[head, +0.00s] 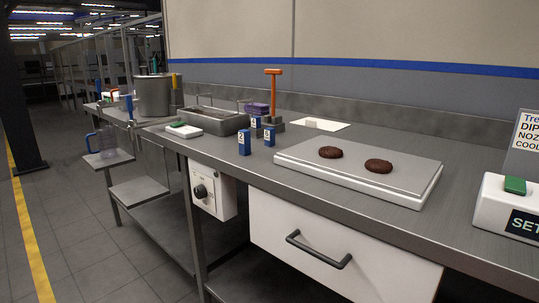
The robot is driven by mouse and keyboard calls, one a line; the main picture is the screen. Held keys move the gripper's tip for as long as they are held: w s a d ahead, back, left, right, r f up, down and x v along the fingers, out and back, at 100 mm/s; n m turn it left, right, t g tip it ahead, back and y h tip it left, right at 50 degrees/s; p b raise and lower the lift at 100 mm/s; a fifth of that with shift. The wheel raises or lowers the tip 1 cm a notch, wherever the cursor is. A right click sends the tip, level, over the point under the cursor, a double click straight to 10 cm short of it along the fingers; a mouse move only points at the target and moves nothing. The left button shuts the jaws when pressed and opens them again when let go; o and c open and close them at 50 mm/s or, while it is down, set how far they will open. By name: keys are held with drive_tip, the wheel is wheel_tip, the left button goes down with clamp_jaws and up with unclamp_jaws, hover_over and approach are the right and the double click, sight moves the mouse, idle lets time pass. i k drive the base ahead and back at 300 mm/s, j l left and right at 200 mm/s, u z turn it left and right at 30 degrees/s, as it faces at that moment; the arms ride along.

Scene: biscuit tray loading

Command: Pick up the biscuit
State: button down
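Two round dark brown biscuits lie flat on a grey-topped white tray (300,158) on the metal counter. One biscuit (330,152) is on the left part of the tray. The other biscuit (378,166) lies to its right and nearer, with a gap between them. Both are fully visible and nothing touches them from above. My gripper is not in view.
Small blue boxes (244,143) and an orange T-handled tool (273,95) stand left of the tray. A metal basin (215,122) and a large pot (152,96) are farther left. A white box with a green button (515,185) and a sign (525,135) stand at right.

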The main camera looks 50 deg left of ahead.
sight(328, 153)
drive_tip(key=u, duration=1.6)
